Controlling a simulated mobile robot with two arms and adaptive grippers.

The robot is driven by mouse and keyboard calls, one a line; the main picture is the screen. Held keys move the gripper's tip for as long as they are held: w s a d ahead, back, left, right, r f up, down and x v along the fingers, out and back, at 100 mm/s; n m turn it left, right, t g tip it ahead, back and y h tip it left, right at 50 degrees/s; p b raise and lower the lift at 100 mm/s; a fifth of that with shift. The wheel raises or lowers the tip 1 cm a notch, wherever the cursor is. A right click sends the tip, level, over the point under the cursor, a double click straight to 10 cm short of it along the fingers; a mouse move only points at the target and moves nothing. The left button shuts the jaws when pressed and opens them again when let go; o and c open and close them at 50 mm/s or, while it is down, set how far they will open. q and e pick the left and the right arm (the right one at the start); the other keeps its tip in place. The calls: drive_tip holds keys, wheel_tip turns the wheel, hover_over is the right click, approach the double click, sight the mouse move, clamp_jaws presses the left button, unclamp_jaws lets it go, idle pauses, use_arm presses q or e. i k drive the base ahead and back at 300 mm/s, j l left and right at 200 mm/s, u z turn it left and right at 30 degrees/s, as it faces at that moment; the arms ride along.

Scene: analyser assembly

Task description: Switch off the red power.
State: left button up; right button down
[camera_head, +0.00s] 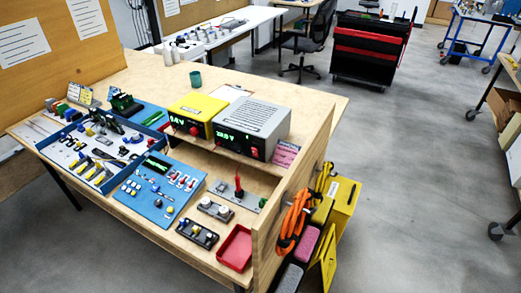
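A yellow power unit (200,107) and a grey power unit (262,121) stand side by side on the wooden bench. Both have lit green displays. A red knob (194,131) is on the yellow unit's front, and another red knob (253,152) is on the grey unit's front. In front of them, a small plate (225,192) carries an upright red lever or handle (239,186). I cannot tell which of these red controls is the red power. Neither of my grippers shows in the view.
A blue tray of tools (68,133), a blue board with switches (128,197) and a red tray (235,248) crowd the bench. A wooden side panel (289,187) with orange cables (293,222) bounds the right. Open floor (410,190) lies beyond.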

sight(255, 151)
drive_tip(key=k+j+u, duration=0.15)
drive_tip(key=j+u, duration=0.15)
drive_tip(key=j, duration=0.65)
drive_tip(key=j+u, duration=0.3)
drive_tip(key=j, duration=0.7)
